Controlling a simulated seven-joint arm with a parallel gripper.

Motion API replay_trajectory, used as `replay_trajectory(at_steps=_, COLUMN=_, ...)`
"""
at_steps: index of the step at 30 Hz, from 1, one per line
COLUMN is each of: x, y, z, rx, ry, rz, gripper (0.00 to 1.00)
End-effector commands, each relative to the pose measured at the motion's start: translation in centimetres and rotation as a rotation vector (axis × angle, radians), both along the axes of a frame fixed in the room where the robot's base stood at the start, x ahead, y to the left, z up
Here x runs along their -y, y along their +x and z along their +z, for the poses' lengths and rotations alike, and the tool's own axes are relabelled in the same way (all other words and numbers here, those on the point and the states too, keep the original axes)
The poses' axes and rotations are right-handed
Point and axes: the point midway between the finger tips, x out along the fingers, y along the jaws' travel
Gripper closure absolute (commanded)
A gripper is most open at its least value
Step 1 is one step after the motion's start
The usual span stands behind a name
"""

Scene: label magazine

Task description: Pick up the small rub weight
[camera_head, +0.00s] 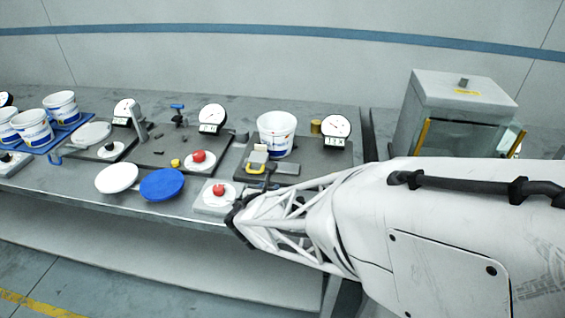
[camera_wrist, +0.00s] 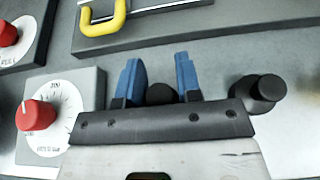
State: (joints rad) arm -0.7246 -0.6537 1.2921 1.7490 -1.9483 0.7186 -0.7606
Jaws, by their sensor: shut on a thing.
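My gripper (camera_wrist: 159,78) has two blue fingers closed around a dark round piece (camera_wrist: 160,94), which looks like a small rub weight. Only its rounded top shows between the fingers; the rest is hidden by the gripper's dark mount, and I cannot tell whether it touches the table. A black knobbed cylinder (camera_wrist: 262,91), similar in colour and apparently another weight, stands just right of my gripper in the wrist view. In the head view my arm covers most of this spot.
A dial box with a red knob (camera_wrist: 36,114) stands close left of my gripper. A dark plate (camera_wrist: 235,30) with a yellow handle (camera_wrist: 101,18) lies beyond. A white tub (camera_head: 277,135), gauge (camera_head: 336,127) and glass-fronted cabinet (camera_head: 455,125) stand farther back.

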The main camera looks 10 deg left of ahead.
Motion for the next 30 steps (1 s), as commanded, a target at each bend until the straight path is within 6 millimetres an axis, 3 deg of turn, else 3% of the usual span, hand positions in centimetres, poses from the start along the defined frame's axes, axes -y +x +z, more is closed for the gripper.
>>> replay_trajectory(at_steps=7, x=0.0, y=0.0, z=2.8, rx=0.002, ry=0.002, rz=-0.001, gripper=1.00)
replay_trajectory(at_steps=11, x=0.8, y=-1.5, z=2.6, rx=0.000, ry=0.000, rz=0.001, gripper=1.00)
replay_trajectory(at_steps=30, x=6.7, y=-11.3, z=3.8, rx=0.001, ry=0.001, rz=0.001, gripper=1.00)
